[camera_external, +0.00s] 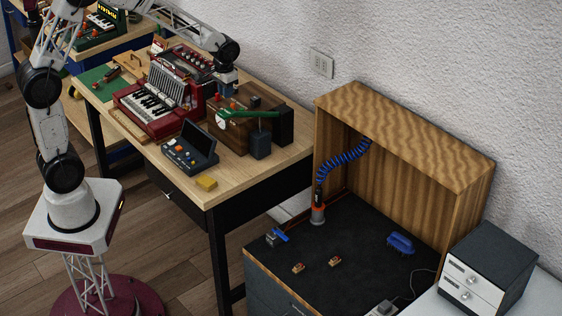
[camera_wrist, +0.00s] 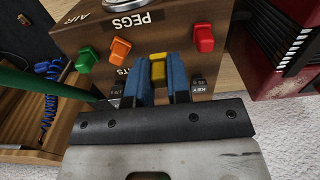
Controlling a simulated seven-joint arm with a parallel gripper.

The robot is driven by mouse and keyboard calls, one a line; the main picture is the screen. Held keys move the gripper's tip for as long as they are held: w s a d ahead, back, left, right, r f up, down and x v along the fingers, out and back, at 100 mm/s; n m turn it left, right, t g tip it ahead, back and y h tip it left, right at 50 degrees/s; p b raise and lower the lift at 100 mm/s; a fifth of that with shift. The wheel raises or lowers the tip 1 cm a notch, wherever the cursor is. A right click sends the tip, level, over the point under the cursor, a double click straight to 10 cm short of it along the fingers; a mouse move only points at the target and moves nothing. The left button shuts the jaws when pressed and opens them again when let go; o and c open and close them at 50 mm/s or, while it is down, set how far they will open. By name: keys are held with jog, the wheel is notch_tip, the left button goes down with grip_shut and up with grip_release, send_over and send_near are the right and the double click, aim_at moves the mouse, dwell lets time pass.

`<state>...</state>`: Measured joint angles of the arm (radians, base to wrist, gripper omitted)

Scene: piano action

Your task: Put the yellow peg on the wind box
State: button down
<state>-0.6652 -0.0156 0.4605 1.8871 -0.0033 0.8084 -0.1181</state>
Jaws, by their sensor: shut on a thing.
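In the wrist view, the yellow peg (camera_wrist: 158,72) is between the two blue fingers of my gripper (camera_wrist: 159,68), which is shut on it. Behind it is the brown wooden face of the wind box (camera_wrist: 160,36), with printed labels such as PEGS and AIR. The yellow peg lines up between an orange peg (camera_wrist: 119,50) and a red peg (camera_wrist: 203,37) on that face. A green peg (camera_wrist: 86,60) is further left. I cannot tell whether the yellow peg touches the box. In the external view, my gripper is at the wind box (camera_external: 236,139), its fingertips too small to make out.
A red accordion (camera_external: 150,102) stands left of the wind box. A green bar (camera_external: 250,114) and dark boxes (camera_external: 261,145) are close by. A wooden cabinet (camera_external: 400,130) stands right.

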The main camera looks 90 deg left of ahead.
jog(key=shift+f, duration=1.6)
jog(key=shift+f, duration=0.15)
jog(key=c, duration=1.1)
grip_release()
notch_tip(320, 180, up, 12)
jog(key=shift+r, duration=0.15)
